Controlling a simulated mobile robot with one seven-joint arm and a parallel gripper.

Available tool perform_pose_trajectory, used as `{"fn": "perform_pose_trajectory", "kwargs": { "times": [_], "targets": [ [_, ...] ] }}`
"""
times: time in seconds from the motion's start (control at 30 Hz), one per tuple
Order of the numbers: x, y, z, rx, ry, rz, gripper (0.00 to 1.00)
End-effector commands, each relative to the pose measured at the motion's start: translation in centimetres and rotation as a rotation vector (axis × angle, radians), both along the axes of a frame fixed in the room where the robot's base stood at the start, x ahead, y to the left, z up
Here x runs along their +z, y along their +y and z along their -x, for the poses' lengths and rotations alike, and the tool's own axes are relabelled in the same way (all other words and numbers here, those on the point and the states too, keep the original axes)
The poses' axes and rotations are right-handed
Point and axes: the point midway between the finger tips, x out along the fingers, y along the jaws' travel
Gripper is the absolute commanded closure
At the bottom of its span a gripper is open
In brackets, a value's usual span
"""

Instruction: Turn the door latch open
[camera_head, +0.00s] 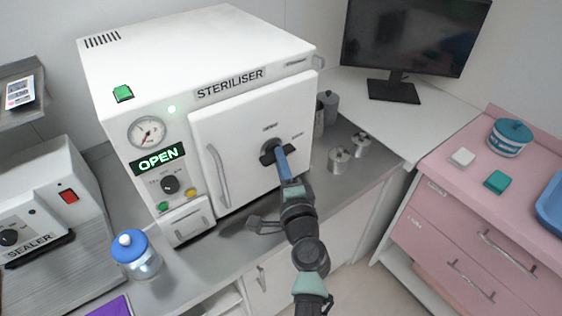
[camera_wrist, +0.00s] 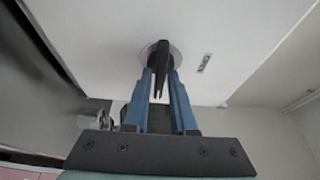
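The white steriliser (camera_head: 190,60) stands on the counter, with its door (camera_head: 235,130) flush or nearly flush against the front. The black door latch (camera_head: 268,157) sits on a round hub towards the door's right side. It also shows in the wrist view (camera_wrist: 162,58), between my blue fingers. My gripper (camera_head: 282,155) reaches the latch from the front right. In the wrist view its fingertips (camera_wrist: 161,78) lie one on each side of the lever and look closed against it. The fingers hide part of the latch in the head view. The green display (camera_head: 158,159) reads OPEN.
A vertical door handle (camera_head: 217,175) is at the door's left side. A jar with a blue lid (camera_head: 135,254) stands at the counter's front left, near the sealer (camera_head: 40,205). Metal canisters (camera_head: 339,159) stand right of the door. A pink drawer unit (camera_head: 470,215) is farther right.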

Motion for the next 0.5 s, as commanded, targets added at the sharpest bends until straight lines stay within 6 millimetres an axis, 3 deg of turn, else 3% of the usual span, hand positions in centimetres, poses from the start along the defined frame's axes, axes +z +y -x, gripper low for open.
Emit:
{"fn": "perform_pose_trajectory", "kwargs": {
  "times": [0.03, 0.1, 0.13, 0.5],
  "targets": [
    [-0.01, -0.01, 0.02, 0.0, 0.0, 0.0, 0.86],
    [-0.01, -0.01, 0.02, 0.0, 0.0, 0.0, 0.99],
    [-0.01, -0.01, 0.02, 0.0, 0.0, 0.0, 1.0],
    [-0.16, -0.02, 0.03, 0.0, -0.004, 0.005, 1.0]
  ]
}}
